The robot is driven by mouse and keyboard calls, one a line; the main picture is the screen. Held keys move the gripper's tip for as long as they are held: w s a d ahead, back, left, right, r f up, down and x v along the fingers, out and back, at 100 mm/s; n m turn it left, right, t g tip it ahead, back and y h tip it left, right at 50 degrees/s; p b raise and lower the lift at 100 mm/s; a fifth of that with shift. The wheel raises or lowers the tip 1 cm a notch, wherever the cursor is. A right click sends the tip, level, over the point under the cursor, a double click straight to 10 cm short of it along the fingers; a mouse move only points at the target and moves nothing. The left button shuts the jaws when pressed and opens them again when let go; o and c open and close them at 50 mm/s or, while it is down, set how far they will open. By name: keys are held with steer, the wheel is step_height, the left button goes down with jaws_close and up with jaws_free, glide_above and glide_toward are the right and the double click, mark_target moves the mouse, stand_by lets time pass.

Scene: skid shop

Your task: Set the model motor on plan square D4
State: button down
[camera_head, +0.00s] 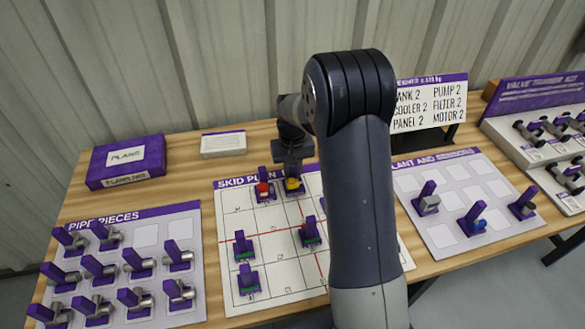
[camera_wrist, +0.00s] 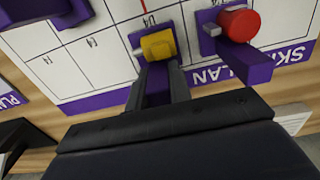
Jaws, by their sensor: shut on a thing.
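A small model with a yellow body (camera_head: 293,184) and a purple upright tab is at the top row of the skid plan (camera_head: 245,290), just right of a red model (camera_head: 262,189). My gripper (camera_head: 293,160) points down over it. In the wrist view my gripper (camera_wrist: 157,90) is shut on the purple tab, with the yellow body (camera_wrist: 157,44) beyond the fingers. The red model (camera_wrist: 238,23) stands close beside it. I cannot tell whether the yellow model touches the board.
The pipe pieces board (camera_head: 145,235) is at left, the plant board (camera_head: 475,170) at right with grey and blue models. A purple box (camera_head: 125,162) and a sign (camera_head: 430,103) stand behind.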

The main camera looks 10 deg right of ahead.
steer(key=shift+f, duration=0.15)
steer(key=c, duration=1.2)
jaws_free()
steer(key=shift+r+p, duration=0.35)
steer(key=shift+r, duration=0.25)
steer(key=shift+r, duration=0.15)
steer(key=shift+r+p, duration=2.45)
steer(key=shift+r, duration=0.9)
